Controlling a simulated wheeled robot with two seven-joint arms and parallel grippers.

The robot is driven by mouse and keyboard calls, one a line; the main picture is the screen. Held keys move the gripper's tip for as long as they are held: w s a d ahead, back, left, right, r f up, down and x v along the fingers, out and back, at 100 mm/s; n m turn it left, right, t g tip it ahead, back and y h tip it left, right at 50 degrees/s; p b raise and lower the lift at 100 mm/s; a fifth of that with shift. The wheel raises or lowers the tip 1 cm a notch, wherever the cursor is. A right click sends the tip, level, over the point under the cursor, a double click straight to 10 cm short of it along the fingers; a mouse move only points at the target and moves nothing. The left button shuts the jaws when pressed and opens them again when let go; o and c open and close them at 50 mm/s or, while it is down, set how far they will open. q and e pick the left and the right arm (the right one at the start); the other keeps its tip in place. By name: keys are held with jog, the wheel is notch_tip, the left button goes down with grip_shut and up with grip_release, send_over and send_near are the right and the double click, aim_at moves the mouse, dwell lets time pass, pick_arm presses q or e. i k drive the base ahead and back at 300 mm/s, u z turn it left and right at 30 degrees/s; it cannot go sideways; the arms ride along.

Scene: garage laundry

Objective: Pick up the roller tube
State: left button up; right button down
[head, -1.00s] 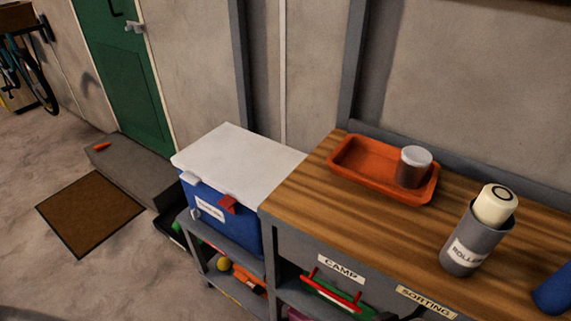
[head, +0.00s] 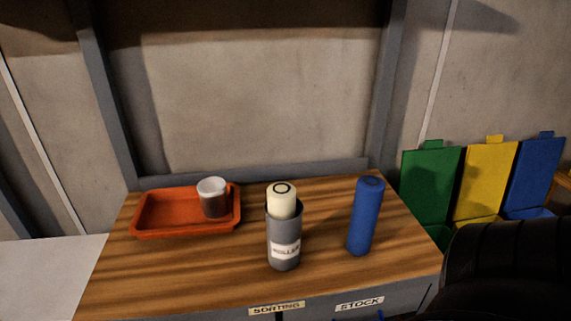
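The roller tube (head: 284,239) is a grey cylinder with a white label, standing upright near the middle of the wooden bench top in the head view. A cream roller (head: 283,203) with a dark ring on its end sticks out of its top. Neither gripper shows in the head view. A black part of my own body fills the lower right corner, and nothing of mine touches the tube.
A blue cylinder (head: 365,216) stands right of the tube on the bench (head: 180,276). Green (head: 430,184), yellow (head: 485,180) and blue (head: 534,175) bins stand beyond the bench's right end.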

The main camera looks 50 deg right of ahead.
aim_at(283, 237)
jog(key=z, duration=1.45)
jog(key=k, duration=0.5)
jog(key=z, duration=2.6)
jog(key=i, duration=3.1)
jog(key=u, duration=5.3)
